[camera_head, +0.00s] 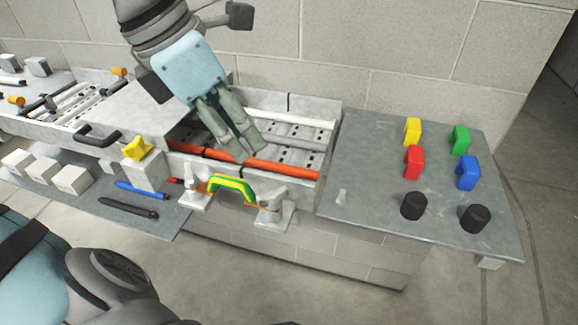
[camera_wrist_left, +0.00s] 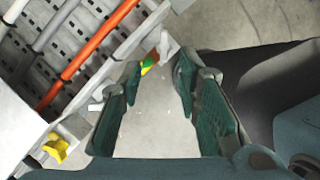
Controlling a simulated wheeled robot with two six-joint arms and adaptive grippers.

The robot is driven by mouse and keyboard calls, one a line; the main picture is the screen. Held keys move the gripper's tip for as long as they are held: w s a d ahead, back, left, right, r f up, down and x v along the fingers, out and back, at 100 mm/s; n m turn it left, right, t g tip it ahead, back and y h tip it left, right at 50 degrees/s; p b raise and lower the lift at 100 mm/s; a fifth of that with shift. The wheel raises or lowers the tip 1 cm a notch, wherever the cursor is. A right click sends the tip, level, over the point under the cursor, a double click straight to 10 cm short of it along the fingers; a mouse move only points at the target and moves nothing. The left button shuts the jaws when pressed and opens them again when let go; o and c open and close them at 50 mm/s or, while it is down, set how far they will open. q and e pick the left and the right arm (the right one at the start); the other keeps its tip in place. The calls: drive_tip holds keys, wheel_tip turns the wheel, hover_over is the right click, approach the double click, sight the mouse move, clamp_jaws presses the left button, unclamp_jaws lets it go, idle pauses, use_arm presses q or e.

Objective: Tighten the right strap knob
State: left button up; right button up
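My left gripper (camera_head: 250,152) hangs over the open cable tray (camera_head: 290,176), fingers pointing down. The left wrist view shows its fingertips (camera_wrist_left: 158,72) apart with nothing between them. A green-and-yellow strap (camera_head: 232,184) bridges two grey clamp posts at the tray's front: the left post (camera_head: 194,194) and the right post (camera_head: 272,208). In the left wrist view the strap (camera_wrist_left: 148,66) shows small beyond the fingertips, partly hidden by the left finger. I cannot tell which part is the right strap knob. My right gripper is not in view.
A grey panel (camera_head: 365,160) at the right carries coloured clips and two black knobs (camera_head: 413,206) (camera_head: 474,218). A yellow knob (camera_head: 138,148) stands on a block to the left. A blue marker (camera_head: 141,190) and a black tool (camera_head: 128,208) lie on the lower shelf.

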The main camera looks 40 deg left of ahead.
use_arm(q)
drive_tip(key=b, duration=0.2)
approach(271, 191)
wheel_tip(271, 191, down, 2)
drive_tip(key=x, duration=0.3)
drive_tip(key=w+b+x, duration=0.1)
drive_tip(key=x, duration=0.3)
drive_tip(key=shift+d, duration=0.2)
drive_tip(key=shift+s, duration=0.3)
drive_tip(key=shift+c, duration=0.2)
drive_tip(key=shift+w, duration=0.1)
clamp_jaws()
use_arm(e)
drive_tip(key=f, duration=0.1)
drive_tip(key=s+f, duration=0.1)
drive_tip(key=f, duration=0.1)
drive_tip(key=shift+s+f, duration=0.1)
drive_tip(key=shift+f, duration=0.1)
